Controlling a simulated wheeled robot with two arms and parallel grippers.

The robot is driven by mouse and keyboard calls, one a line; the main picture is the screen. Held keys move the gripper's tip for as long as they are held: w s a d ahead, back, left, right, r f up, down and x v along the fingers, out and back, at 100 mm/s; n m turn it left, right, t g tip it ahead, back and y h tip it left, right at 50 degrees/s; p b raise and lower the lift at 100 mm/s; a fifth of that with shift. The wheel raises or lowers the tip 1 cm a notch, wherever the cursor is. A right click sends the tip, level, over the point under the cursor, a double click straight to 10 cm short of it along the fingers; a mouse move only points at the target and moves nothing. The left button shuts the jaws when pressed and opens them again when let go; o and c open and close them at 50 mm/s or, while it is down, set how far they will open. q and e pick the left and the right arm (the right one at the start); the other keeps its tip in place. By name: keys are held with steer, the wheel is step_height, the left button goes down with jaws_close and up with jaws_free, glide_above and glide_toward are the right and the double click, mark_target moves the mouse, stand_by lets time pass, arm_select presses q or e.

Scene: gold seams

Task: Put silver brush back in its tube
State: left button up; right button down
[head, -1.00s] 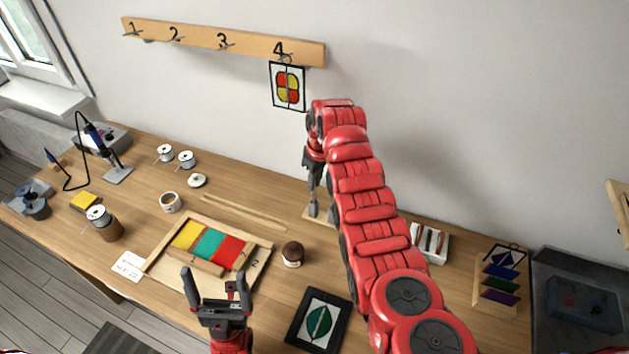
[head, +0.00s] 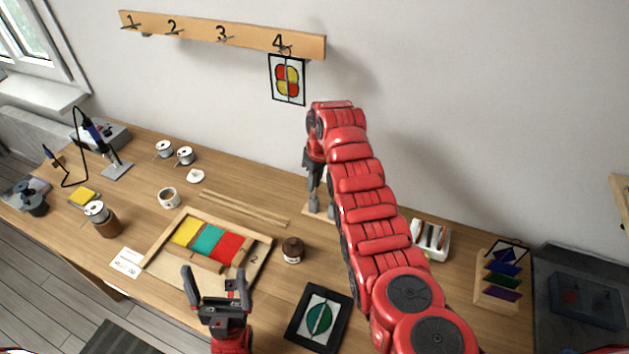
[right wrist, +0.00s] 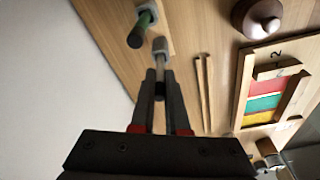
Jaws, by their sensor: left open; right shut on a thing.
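My right gripper (right wrist: 160,80) is shut on the silver brush (right wrist: 160,66), whose dark end shows between the fingers in the right wrist view. The brush lines up with a grey tube (right wrist: 159,46) on the wooden stand. I cannot tell whether its lower end is inside. Beside it, a green-handled brush (right wrist: 143,24) stands in the same stand. In the head view my right gripper (head: 315,180) is over the stand (head: 307,211), partly hidden by my red arm.
A round brown-lidded jar (head: 292,250) stands left of my right arm. A wooden frame (head: 160,245) holds coloured glass strips. A dark-framed leaf picture (head: 320,318) lies at the front. A white rack (head: 433,240) and a wooden sheet rack (head: 497,280) stand to the right.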

steer(key=shift+c, duration=1.8)
jaws_free()
steer(key=shift+r, duration=0.1)
steer(key=shift+r, duration=3.4)
steer(key=shift+f, duration=0.1)
